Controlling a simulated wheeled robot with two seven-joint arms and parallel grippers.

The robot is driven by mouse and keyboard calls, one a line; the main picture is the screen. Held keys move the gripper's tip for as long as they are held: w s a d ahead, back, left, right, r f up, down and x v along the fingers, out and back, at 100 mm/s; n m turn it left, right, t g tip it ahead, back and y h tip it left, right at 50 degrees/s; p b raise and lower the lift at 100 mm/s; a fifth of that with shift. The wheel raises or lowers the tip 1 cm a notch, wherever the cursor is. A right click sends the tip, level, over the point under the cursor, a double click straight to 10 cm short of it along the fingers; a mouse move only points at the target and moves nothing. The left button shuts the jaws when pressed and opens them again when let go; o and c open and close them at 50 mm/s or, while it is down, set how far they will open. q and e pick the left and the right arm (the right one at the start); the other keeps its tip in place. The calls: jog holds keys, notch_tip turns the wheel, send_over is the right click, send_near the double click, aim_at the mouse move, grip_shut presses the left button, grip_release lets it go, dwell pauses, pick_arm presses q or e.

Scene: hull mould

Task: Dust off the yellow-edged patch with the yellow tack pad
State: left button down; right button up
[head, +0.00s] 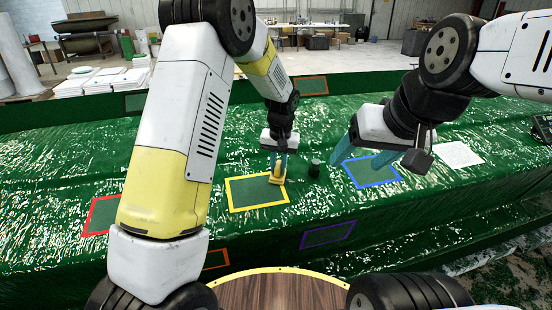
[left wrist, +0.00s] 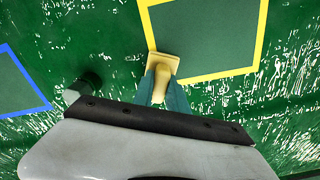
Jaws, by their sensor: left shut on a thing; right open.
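The yellow-edged patch (head: 252,193) is a dark green area framed in yellow on the green hull mould. It also shows in the left wrist view (left wrist: 205,38). My left gripper (head: 278,165) is shut on the handle of the yellow tack pad (head: 276,181). In the left wrist view the pad (left wrist: 163,62) overlaps the frame's lower left corner, its handle between my teal fingers. Whether the pad touches the surface, I cannot tell. My right gripper (head: 380,160) is open and empty over the blue-edged patch (head: 372,178).
A small dark cylinder (head: 314,168) stands between the yellow and blue patches. Red-edged (head: 101,215), purple-edged (head: 328,234) and orange-edged (head: 215,259) patches also mark the mould. A white sheet (head: 458,154) lies at the right. A round wooden top (head: 280,292) is at the front.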

pick_arm(q)
jog(key=shift+s+d+r, duration=0.1)
jog(key=shift+s+r, duration=0.15)
jog(key=shift+r, duration=1.5)
jog(key=shift+s+r, duration=0.2)
jog(key=shift+r, duration=1.55)
jog(key=shift+s, duration=0.1)
